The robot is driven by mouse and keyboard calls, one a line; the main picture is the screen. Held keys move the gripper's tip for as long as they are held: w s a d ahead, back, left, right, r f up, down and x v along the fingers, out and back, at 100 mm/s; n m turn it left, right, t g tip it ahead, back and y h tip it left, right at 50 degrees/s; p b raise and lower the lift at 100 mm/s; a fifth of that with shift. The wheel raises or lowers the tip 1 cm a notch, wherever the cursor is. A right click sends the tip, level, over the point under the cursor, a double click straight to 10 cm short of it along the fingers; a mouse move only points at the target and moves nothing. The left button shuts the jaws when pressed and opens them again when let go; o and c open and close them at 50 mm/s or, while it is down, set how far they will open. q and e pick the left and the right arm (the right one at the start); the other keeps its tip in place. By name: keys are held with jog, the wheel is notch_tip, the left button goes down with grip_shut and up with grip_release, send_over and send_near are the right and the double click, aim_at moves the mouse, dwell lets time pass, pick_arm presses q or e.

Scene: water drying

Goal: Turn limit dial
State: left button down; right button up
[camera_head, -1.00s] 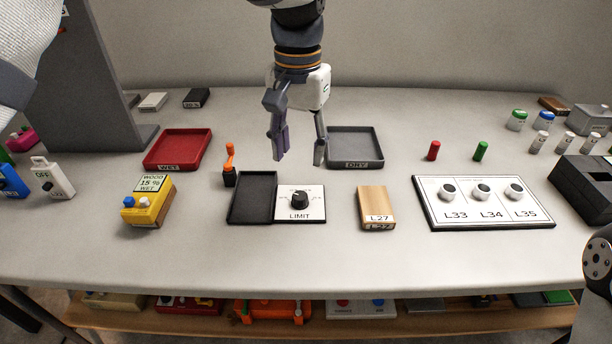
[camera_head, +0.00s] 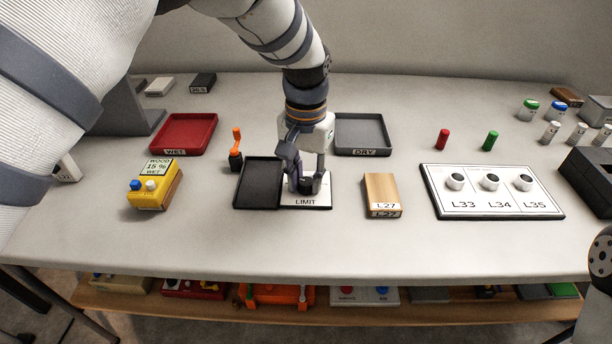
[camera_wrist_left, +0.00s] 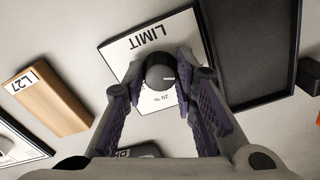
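The limit dial is a round black knob (camera_wrist_left: 160,72) on a white plate marked LIMIT (camera_head: 306,204), beside a shallow black tray (camera_head: 258,186). In the left wrist view, a white mark shows on the knob and a "20 %" label beside it. My left gripper (camera_head: 306,184) points down over the plate, its purple-padded fingers on either side of the knob. The fingers are apart, with a small gap seeming to show beside the knob; contact is hard to judge. The fingers partly hide the knob in the head view. My right gripper is out of view.
A wooden block marked L27 (camera_head: 382,193) stands right of the plate. Grey DRY tray (camera_head: 362,153) and red WET tray (camera_head: 183,150) lie behind. An orange-handled item (camera_head: 236,150) and yellow meter (camera_head: 154,188) are left. The table front is clear.

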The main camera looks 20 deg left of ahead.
pick_arm(q)
jog(key=shift+m, duration=0.3)
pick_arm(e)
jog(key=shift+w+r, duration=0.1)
pick_arm(q)
jog(key=shift+r+m, duration=0.1)
jog(key=shift+m, duration=0.5)
jog(key=shift+m+p, duration=0.45)
jog(key=shift+m, duration=3.05)
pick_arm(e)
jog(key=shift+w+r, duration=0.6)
pick_arm(q)
jog(key=c, duration=1.3)
grip_release()
